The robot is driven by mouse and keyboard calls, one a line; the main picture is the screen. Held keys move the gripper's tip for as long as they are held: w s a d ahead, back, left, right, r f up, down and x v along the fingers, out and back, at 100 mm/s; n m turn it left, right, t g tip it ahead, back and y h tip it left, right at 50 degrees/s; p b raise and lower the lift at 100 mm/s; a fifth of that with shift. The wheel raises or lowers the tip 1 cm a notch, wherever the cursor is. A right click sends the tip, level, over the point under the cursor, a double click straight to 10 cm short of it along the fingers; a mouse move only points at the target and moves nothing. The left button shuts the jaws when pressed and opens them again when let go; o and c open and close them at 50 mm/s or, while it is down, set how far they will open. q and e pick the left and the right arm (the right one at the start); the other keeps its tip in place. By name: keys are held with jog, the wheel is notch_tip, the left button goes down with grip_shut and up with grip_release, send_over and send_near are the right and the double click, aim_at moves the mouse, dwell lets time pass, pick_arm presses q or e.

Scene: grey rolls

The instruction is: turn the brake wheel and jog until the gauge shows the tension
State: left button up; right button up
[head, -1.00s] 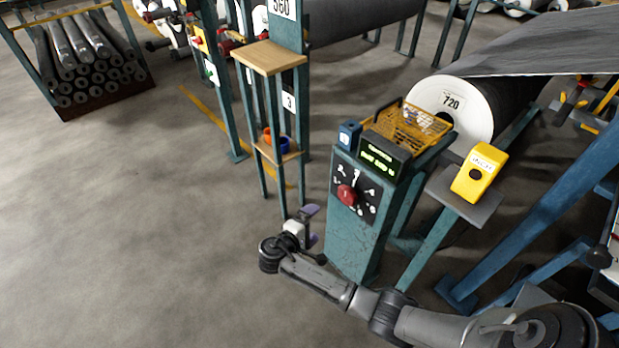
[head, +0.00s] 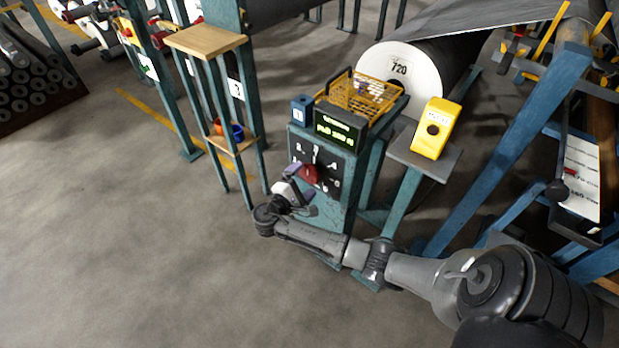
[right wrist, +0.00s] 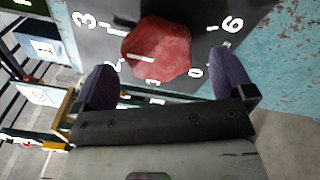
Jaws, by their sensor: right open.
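The red brake wheel (head: 309,174) sits on a black numbered dial plate on the front of a teal pedestal (head: 335,205). In the right wrist view the red wheel (right wrist: 157,48) has a pale pointer line and lies ahead of the fingertips, between them but apart from both. My right gripper (right wrist: 165,80) is open, its two purple pads spread. In the head view the right gripper (head: 293,193) is just in front of the pedestal, at the lower left of the wheel. A green-lit display (head: 340,130) tops the pedestal; its text is too small to read surely. My left gripper does not show.
A yellow box with a dark round button (head: 432,129) stands on a grey shelf right of the pedestal. A yellow wire basket (head: 362,90) and a small blue box (head: 301,110) sit by the display. A wooden-topped stand (head: 206,40) is at left. The left floor is clear.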

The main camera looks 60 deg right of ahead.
aim_at(307, 176)
jog(key=shift+s+d+f+b, duration=0.1)
jog(key=shift+d+b, duration=0.25)
jog(key=shift+d, duration=1.45)
jog(key=shift+c, duration=0.2)
jog(key=c, duration=0.9)
jog(key=shift+o, duration=0.2)
jog(key=shift+r, duration=0.2)
